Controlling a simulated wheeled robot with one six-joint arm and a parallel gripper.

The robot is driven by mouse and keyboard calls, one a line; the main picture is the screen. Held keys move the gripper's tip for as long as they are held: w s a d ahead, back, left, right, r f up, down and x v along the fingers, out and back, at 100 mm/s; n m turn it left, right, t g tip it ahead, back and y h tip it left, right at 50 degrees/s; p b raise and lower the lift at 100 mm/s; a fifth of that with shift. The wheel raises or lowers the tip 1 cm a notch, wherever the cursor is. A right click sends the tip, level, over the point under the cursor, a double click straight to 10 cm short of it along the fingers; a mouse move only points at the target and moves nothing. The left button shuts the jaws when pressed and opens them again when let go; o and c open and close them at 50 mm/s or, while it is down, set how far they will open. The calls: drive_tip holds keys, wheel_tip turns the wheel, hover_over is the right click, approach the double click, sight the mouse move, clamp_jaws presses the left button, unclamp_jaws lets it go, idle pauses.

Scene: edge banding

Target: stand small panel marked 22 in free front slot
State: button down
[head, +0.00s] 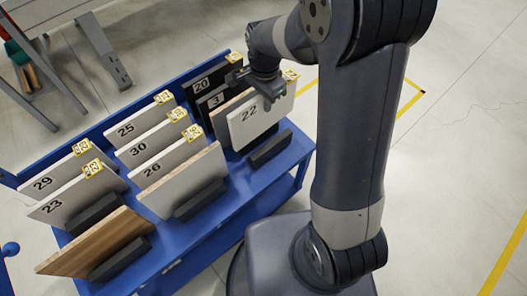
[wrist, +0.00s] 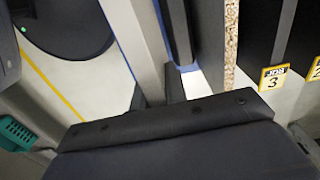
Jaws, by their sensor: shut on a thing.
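The small white panel marked 22 (head: 255,118) is upright at the right front of the blue rack. My gripper (head: 268,92) is shut on its upper edge. In the wrist view, my fingertips (wrist: 160,92) close on the panel's pale edge strip (wrist: 147,45). The black front slot holder (head: 270,149) is at the panel's foot, on its near side. I cannot tell whether the panel's bottom edge is in the slot or just above it.
Black panels marked 20 (head: 202,84) and 3 (head: 214,101) stand close behind. Panel 26 (head: 180,180) and a wooden panel (head: 95,242) occupy front places to the left. Panels 25, 30, 29 and 23 also stand in the blue rack (head: 215,210). Floor to the right is clear.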

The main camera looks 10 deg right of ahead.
sight(264, 124)
wheel_tip(264, 124, down, 10)
drive_tip(key=shift+a+f+b, duration=0.1)
drive_tip(key=shift+b, duration=0.5)
drive_tip(key=shift+f, duration=0.15)
drive_tip(key=c, duration=1.4)
unclamp_jaws()
drive_tip(key=shift+s, duration=0.1)
drive_tip(key=shift+c, duration=0.2)
wheel_tip(264, 124, up, 12)
drive_tip(key=p, duration=0.1)
